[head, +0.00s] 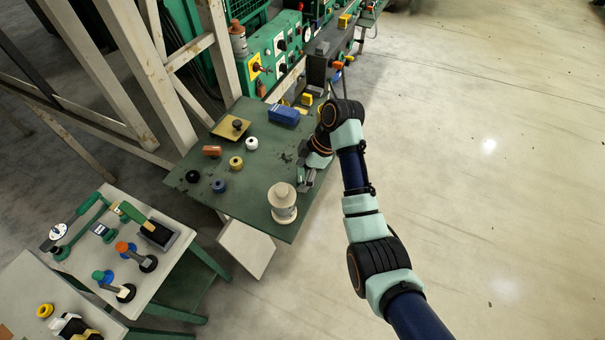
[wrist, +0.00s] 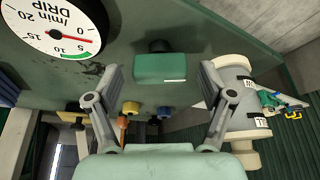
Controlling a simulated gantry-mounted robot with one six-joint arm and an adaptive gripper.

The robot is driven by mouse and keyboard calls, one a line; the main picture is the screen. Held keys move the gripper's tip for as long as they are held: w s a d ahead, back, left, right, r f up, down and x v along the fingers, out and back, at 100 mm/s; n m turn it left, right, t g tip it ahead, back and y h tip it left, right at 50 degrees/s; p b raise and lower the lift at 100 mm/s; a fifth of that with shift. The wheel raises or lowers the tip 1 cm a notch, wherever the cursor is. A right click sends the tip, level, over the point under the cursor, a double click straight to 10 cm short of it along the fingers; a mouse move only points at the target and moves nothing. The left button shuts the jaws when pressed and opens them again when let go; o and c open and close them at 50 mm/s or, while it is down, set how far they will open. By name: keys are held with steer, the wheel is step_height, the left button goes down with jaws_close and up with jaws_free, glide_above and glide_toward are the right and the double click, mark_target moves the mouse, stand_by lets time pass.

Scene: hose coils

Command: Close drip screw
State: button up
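In the wrist view a green block-shaped knob (wrist: 160,68) with a white line at its lower right sits on a dark stem on the green panel; it may be the drip screw. A round white dial marked DRIP, l/min (wrist: 55,28), is at the upper left, with a green band and a red needle pointing right, outside the band. My gripper (wrist: 160,84) is open, its fingers on either side of the knob with visible gaps. In the head view my gripper (head: 306,174) is at the right edge of the green panel; the knob and dial are not clear there.
A pale cylinder (head: 283,204) stands close by, near my right finger in the wrist view (wrist: 235,105). The panel also carries a blue block (head: 284,115), an orange handle (head: 212,151) and several small knobs. Floor right of the panel is clear.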

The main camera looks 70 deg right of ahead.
steer(key=c, duration=1.1)
steer(key=shift+r+m+p, duration=0.1)
steer(key=shift+m+p, duration=0.2)
steer(key=shift+p, duration=0.2)
steer(key=m+h+p, duration=0.1)
steer(key=m+p, duration=0.1)
steer(key=shift+a+m+p, duration=0.1)
steer(key=shift+m+p, duration=0.2)
steer(key=shift+p, duration=0.1)
steer(key=shift+m+h+p, duration=0.6)
steer(key=shift+m+p, duration=0.4)
steer(key=shift+m, duration=0.2)
steer(key=o, duration=1.2)
steer(key=shift+c, duration=0.2)
steer(key=shift+t, duration=0.3)
